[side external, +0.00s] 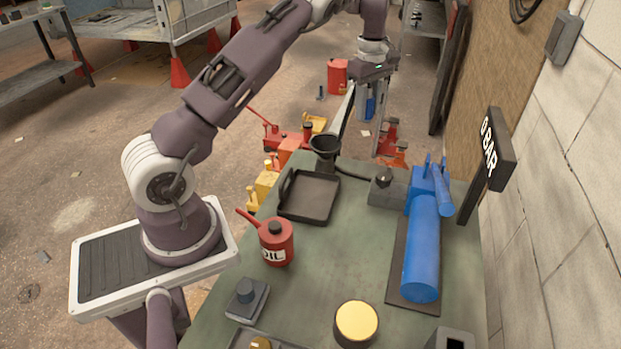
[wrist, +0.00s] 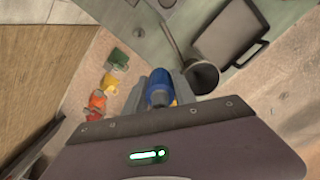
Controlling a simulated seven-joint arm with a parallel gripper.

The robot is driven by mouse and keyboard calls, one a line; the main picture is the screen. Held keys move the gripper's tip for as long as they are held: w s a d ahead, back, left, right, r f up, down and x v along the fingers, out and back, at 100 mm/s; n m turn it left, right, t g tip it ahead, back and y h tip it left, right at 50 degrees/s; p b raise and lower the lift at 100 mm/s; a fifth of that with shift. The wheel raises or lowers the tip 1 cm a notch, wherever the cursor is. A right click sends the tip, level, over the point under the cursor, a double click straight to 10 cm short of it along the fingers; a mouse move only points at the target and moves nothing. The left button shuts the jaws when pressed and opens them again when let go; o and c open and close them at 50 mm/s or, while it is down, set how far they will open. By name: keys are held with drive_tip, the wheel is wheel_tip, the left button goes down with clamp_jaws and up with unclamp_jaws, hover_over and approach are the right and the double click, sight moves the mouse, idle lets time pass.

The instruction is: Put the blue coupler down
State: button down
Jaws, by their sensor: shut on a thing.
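The blue coupler (side external: 370,106) is held between the fingers of my gripper (side external: 370,116), which points down beyond the far end of the green bench (side external: 325,230).
A black funnel (side external: 325,147) and a black tray (side external: 309,196) are at the bench's far end. A red oil can (side external: 275,241), a blue cylinder (side external: 422,250) and a gold-topped tin (side external: 356,322) stand nearer. Several coloured jacks are on the floor; the bench's middle has clear room.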

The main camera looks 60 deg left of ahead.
drive_tip(key=s, duration=0.9)
drive_tip(key=m, duration=0.2)
hover_over(310, 199)
wheel_tip(310, 199, down, 16)
drive_tip(key=shift+a+r, duration=0.1)
drive_tip(key=shift+r, duration=0.1)
drive_tip(key=shift+f, duration=0.25)
drive_tip(key=c, duration=1)
unclamp_jaws()
drive_tip(key=shift+f, duration=0.1)
drive_tip(key=shift+c, duration=0.2)
